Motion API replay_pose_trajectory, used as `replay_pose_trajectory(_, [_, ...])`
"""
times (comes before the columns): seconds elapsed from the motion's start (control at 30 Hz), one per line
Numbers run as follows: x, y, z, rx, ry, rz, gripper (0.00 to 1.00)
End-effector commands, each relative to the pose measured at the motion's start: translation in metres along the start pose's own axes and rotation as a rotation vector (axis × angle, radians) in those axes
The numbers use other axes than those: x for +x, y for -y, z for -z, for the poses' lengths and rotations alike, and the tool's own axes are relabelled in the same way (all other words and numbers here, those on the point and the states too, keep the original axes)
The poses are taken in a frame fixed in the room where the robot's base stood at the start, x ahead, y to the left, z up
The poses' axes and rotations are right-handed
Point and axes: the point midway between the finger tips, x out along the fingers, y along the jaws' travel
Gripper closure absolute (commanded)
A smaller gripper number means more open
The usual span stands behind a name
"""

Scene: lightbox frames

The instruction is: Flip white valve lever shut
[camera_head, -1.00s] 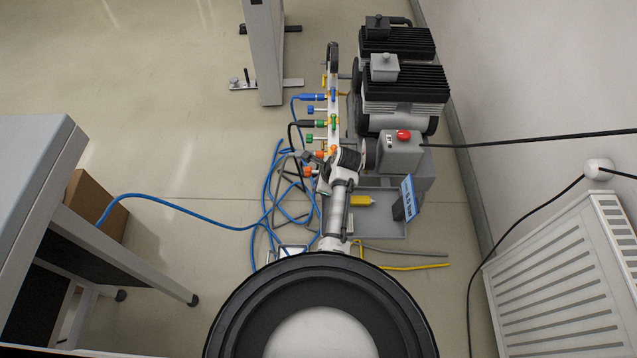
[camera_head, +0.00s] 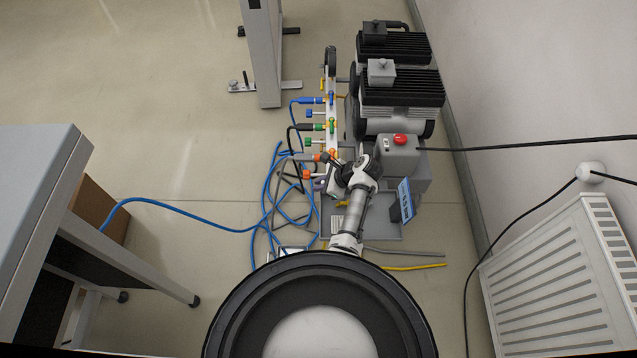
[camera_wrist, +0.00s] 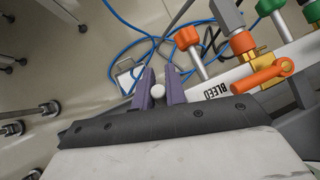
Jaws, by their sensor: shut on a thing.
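In the wrist view my gripper (camera_wrist: 161,78) has two purple fingers on either side of the rounded white end of the white valve lever (camera_wrist: 157,91). It is shut on that lever. The rest of the lever and its valve body are hidden behind the gripper's dark base. A label reading "BLEED" (camera_wrist: 225,84) is on the white panel to the right. In the head view my gripper (camera_head: 320,184) is low at the near end of the white manifold strip (camera_head: 331,113); the white lever cannot be made out there.
Orange (camera_wrist: 262,75) and green valve handles stand right of the gripper. Blue and grey hoses (camera_head: 268,205) lie on the floor to the left. The compressor (camera_head: 400,88) and its grey box with a red button (camera_head: 400,140) stand close on the right.

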Motion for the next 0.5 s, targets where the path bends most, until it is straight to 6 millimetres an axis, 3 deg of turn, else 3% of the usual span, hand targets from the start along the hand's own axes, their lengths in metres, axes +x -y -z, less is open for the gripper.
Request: replay_pose_trajectory(0.5, [-0.0108, 0.0026, 0.0027, 0.049, 0.205, -0.028, 1.00])
